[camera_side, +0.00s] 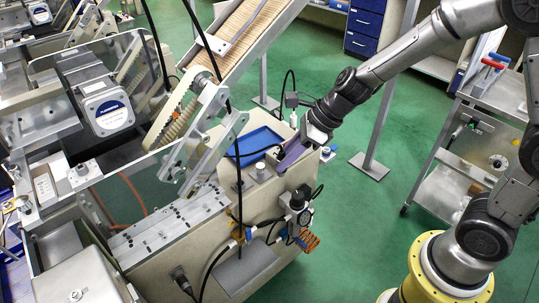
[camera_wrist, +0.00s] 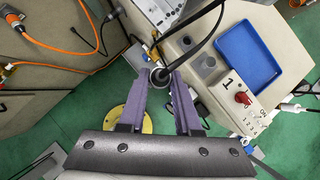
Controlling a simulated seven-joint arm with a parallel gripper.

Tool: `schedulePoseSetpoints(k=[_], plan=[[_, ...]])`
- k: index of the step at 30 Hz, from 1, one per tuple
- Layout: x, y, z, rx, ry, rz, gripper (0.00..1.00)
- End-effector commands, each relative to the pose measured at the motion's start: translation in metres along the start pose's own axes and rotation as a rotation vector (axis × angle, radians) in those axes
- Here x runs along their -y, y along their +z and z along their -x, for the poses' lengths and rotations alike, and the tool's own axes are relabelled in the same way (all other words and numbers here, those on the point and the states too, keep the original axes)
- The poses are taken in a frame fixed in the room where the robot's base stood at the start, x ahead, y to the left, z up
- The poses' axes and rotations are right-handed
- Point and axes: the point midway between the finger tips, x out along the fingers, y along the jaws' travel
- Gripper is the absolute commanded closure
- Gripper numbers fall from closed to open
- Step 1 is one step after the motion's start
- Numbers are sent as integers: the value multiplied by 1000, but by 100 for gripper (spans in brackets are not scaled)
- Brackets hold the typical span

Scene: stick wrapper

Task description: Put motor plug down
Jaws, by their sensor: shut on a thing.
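The motor plug (camera_wrist: 160,76) is a dark round connector with a thick black cable (camera_wrist: 200,20) running up and to the right in the wrist view. My gripper (camera_wrist: 161,80) has purple fingers, and their tips are shut on the plug. In the side view my gripper (camera_side: 283,163) is at the right end of the beige machine cabinet, beside the blue tray (camera_side: 256,141). The plug is mostly hidden there by the fingers. In the wrist view the plug is left of a grey round socket (camera_wrist: 207,63). I cannot tell its height above the surface.
The blue tray (camera_wrist: 248,56) looks empty in the wrist view. A red switch (camera_wrist: 242,98) is on the panel near it. An inclined conveyor (camera_side: 232,32) rises behind. Valves and hoses (camera_side: 298,215) hang on the cabinet's front. Green floor (camera_side: 345,225) is open to the right.

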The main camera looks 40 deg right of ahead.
Motion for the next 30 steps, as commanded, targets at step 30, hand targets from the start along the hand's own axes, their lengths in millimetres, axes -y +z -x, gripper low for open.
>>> schedulePoseSetpoints(k=[30], plan=[[187,17,-37,-1,-35,-48,100]])
